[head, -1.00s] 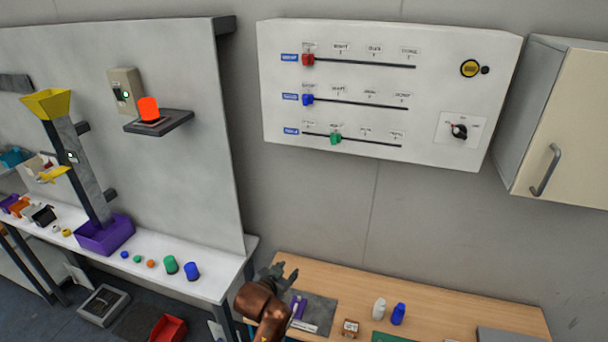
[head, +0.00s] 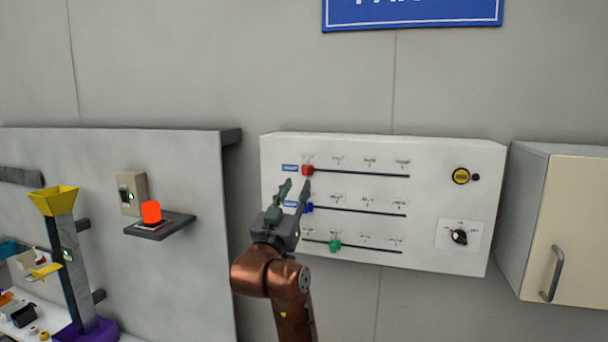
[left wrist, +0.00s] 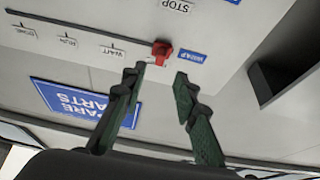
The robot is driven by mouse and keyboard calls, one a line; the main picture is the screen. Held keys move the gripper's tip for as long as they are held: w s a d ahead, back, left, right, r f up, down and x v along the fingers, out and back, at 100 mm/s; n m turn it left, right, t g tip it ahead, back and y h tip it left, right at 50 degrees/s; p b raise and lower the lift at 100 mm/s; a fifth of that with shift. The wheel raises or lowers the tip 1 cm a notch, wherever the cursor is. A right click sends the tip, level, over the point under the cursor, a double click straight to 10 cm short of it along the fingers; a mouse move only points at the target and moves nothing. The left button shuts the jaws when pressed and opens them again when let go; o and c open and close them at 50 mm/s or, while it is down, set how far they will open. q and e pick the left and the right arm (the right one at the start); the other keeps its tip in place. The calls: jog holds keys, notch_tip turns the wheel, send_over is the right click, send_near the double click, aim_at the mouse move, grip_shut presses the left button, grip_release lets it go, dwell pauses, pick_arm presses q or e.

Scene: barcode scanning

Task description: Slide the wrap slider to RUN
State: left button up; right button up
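The white slider panel (head: 430,150) hangs on the wall with three horizontal tracks. The red slider knob (head: 307,170) sits at the left end of the top track, beside a blue tag (head: 290,168) that seems to read WRAP in the left wrist view. There, upside down, the red knob (left wrist: 162,49) is near the tag (left wrist: 192,56), and WAIT (left wrist: 112,51) and RUN (left wrist: 68,41) labels lie along the track. My left gripper (head: 294,187) is open and empty, with its fingertips (left wrist: 160,74) just short of the red knob. My right gripper is out of view.
Below are a blue knob (head: 308,208), partly behind my gripper, and a green knob (head: 335,246). A yellow button (head: 461,176) and black rotary switch (head: 459,237) are at the right. A shelf with a red-orange lamp (head: 152,212) stands left; a cabinet (head: 565,230) stands right.

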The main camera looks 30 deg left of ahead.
aim_at(305, 171)
pick_arm(q)
jog(key=p+x, duration=0.3)
jog(key=x, duration=0.3)
jog(key=shift+w+r, duration=0.1)
jog(key=shift+w, duration=0.05)
jog(key=shift+w+a+r, duration=0.1)
jog(key=shift+w+a, duration=0.05)
jog(key=shift+w, duration=0.4)
jog(key=shift+c, duration=0.6)
jog(key=c, duration=0.6)
grip_shut()
